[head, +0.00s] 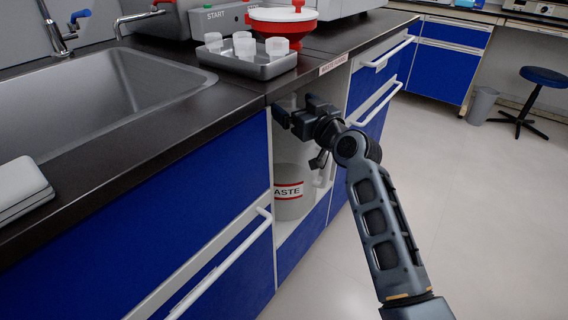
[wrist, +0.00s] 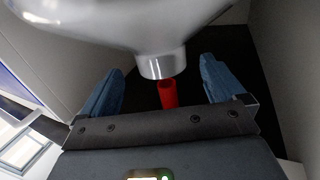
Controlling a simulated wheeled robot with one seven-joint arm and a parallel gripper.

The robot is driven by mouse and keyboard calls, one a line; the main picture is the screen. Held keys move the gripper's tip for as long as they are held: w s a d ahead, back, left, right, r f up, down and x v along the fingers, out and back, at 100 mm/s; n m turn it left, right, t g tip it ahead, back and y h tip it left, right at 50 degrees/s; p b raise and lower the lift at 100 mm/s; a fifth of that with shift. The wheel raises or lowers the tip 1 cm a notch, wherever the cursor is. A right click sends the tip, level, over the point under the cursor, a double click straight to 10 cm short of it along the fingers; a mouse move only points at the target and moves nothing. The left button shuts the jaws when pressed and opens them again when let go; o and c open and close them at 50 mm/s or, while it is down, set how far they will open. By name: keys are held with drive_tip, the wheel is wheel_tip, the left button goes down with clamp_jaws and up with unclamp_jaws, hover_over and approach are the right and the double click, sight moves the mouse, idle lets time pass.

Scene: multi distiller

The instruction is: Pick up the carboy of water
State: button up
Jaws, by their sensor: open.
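My gripper (head: 297,110) is open, its fingers inside the opening of a cabinet below the counter. In the head view, a pale carboy (head: 291,195) stands below it in the cabinet; its red-and-white label shows "ASTE", the left part cut off by the cabinet edge. Nothing in view is marked as water. In the wrist view, a shiny grey vessel (wrist: 110,20) fills the top, with its short neck (wrist: 161,65) between the two open fingers. I cannot tell whether the fingers touch it. A red tube (wrist: 168,94) shows just beyond the neck's mouth.
The cabinet walls and the counter's edge (head: 322,69) closely surround my gripper. On the counter are a steel tray (head: 246,66) with several white cups, a red-and-white funnel-like dish (head: 283,14) and a sink (head: 90,95). Open floor (head: 455,200) lies to the right, with a stool (head: 543,76).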

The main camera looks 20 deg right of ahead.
sight(290, 104)
drive_tip(key=x, duration=0.3)
drive_tip(key=shift+w+a+b, duration=0.15)
drive_tip(key=shift+b, duration=0.15)
drive_tip(key=shift+f, duration=0.1)
clamp_jaws()
idle(0.6)
